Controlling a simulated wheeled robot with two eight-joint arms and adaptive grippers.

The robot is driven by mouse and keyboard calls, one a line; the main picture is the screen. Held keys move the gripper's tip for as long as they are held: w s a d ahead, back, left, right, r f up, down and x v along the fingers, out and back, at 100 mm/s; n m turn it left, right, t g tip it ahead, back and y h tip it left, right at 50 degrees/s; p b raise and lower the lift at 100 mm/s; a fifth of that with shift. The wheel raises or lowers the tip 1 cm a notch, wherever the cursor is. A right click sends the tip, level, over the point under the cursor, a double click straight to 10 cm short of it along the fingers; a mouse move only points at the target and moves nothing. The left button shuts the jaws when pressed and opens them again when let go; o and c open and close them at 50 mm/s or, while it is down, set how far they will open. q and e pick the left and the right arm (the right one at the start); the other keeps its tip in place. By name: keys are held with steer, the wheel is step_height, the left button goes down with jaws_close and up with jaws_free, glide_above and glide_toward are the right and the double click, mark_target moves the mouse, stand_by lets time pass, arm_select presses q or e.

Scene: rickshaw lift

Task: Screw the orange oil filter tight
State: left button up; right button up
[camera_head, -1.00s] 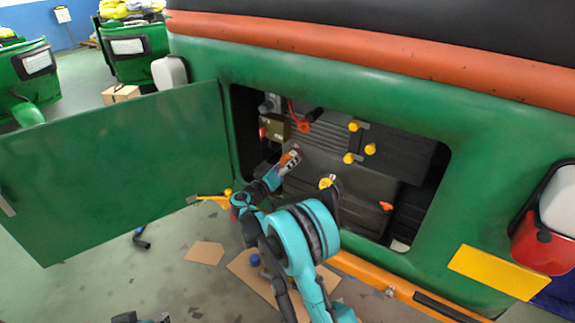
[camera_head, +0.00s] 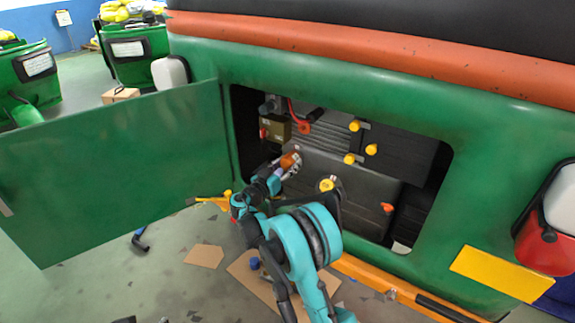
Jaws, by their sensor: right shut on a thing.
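The orange oil filter (camera_head: 287,160) sits on the engine at the left of the open engine bay. My right gripper (camera_head: 291,163) is at the filter, shut on it, and its fingers hide part of it. The filter's mounting and thread cannot be seen. My right arm reaches in from the bottom middle. At the bottom left edge only a small dark part shows, and my left gripper cannot be made out.
The green door (camera_head: 120,165) hangs open on the left. The bay holds yellow caps (camera_head: 354,125), a red connector (camera_head: 304,128) and a yellow-capped filler (camera_head: 327,185). Cardboard pieces (camera_head: 204,256) and a black hose (camera_head: 140,240) lie on the floor.

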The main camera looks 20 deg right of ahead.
steer(key=shift+d+r, duration=0.1)
steer(key=shift+d, duration=0.1)
steer(key=shift+m, duration=0.7)
steer(key=o, duration=1.1)
steer(key=shift+m, duration=0.3)
steer(key=shift+o, duration=1.4)
steer(key=shift+s+d, duration=0.1)
steer(key=shift+c, duration=0.7)
steer(key=shift+s+a+b, duration=0.2)
steer(key=shift+a+b, duration=0.1)
steer(key=shift+a, duration=0.25)
steer(key=v, duration=0.7)
steer(key=shift+b, duration=0.3)
